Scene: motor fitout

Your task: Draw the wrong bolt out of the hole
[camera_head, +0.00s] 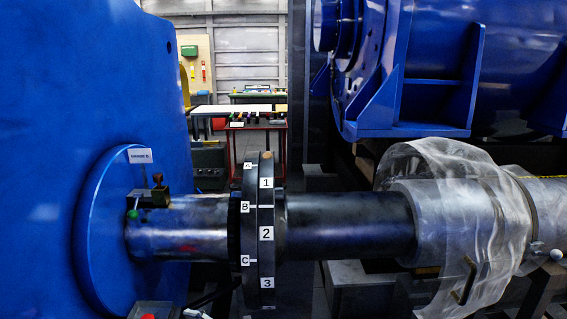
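A dark coupling flange pair (266,215) stands upright in the middle, on a shaft running left to right. Its right disc carries white labels 1, 2 and 3 from top to bottom, and its left disc carries A, B and C. A small tan round piece (267,156) shows at the top rim; I cannot tell whether it is a bolt. No bolt or bolt hole can be made out clearly, as the flange is seen edge-on and its faces are hidden. Neither of my grippers is in view.
A large blue housing (80,120) fills the left, with a small fixture (150,192) above the shaft. A blue motor (450,60) is at the upper right. Clear plastic sheeting (445,170) wraps the right shaft. A bench with coloured items (250,118) stands behind.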

